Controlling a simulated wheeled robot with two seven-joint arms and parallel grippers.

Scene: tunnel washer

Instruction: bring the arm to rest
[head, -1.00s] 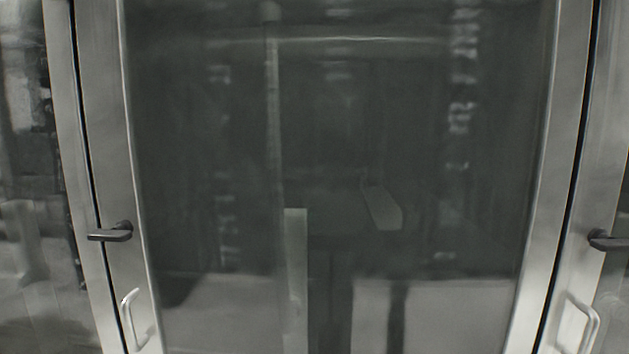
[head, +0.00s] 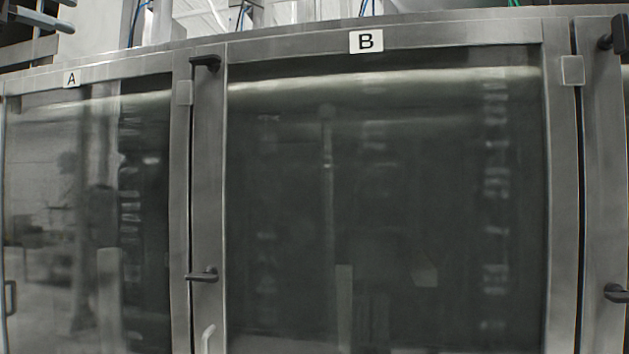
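My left gripper (head: 72,15) is at the top left corner of the head view. Its two dark grey fingers point right with a gap between them, and nothing shows in the gap. It is raised high, level with the top of the washer front, and appears apart from the doors. Part of it is cut off by the picture's edge. My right gripper is not in view.
A steel washer front fills the view. Glass door A (head: 85,220) is at the left and glass door B (head: 385,200) in the middle, both shut. Dark latch handles (head: 205,62) stick out from the frames. A pale pull handle (head: 208,340) shows low down.

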